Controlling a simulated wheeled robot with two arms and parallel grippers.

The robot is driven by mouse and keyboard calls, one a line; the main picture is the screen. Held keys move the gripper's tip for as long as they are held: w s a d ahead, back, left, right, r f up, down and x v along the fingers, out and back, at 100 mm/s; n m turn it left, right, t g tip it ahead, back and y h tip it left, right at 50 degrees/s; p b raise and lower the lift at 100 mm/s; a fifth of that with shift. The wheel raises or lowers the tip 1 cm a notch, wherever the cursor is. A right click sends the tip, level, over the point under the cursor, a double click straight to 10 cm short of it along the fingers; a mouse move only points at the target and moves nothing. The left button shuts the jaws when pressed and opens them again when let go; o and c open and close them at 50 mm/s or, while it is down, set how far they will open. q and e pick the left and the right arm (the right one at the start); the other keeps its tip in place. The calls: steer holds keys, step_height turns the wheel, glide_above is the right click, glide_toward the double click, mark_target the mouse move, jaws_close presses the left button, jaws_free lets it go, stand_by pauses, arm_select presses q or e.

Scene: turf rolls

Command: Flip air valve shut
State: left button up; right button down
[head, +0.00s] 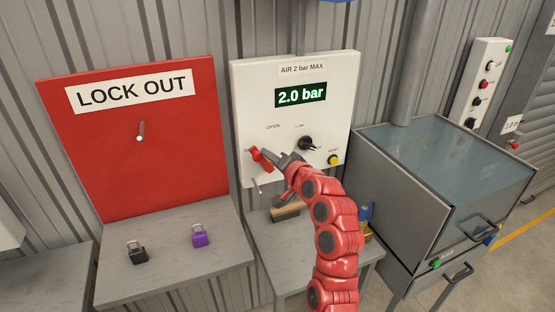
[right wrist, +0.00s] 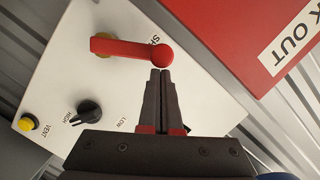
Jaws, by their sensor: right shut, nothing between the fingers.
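The red air valve lever (head: 262,160) is on the lower left of the white air panel (head: 255,85), below and left of the word OPEN. In the right wrist view the lever (right wrist: 130,48) lies across the panel, its rounded end beside a partly hidden label starting "SH". A brass-coloured part shows behind its other end. My right gripper (head: 277,157) is at the lever in the head view. In the right wrist view its fingers (right wrist: 161,72) are together and empty, tips right by the lever's rounded end; contact is unclear. My left gripper is not in view.
The panel display (head: 301,95) reads 2.0 bar. A black knob (head: 306,143) and yellow vent button (head: 333,160) sit right of the lever. A red lockout board (head: 140,190) stands left, with black (head: 136,254) and purple (head: 199,237) padlocks before it. A glass-topped cabinet (head: 400,200) is right.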

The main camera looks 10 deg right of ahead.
steer(key=s+a+f+n+h+b, duration=0.1)
steer(key=a+f+n+h+b, duration=0.2)
steer(key=a+f+n+b, duration=0.3)
steer(key=shift+s+a+f+n+h+b, duration=0.2)
steer(key=shift+a+n+h+b, duration=0.2)
steer(key=shift+n+b, duration=1.8)
steer(key=shift+m+b, duration=0.6)
steer(key=s+d+r+b, duration=0.1)
steer(key=s+d+r, duration=0.1)
steer(key=s+r, duration=0.4)
steer(key=v, duration=0.3)
steer(key=shift+s+a+f, duration=0.15)
steer(key=shift+s+a, duration=0.1)
steer(key=shift+a, duration=0.05)
steer(key=shift+w, duration=0.1)
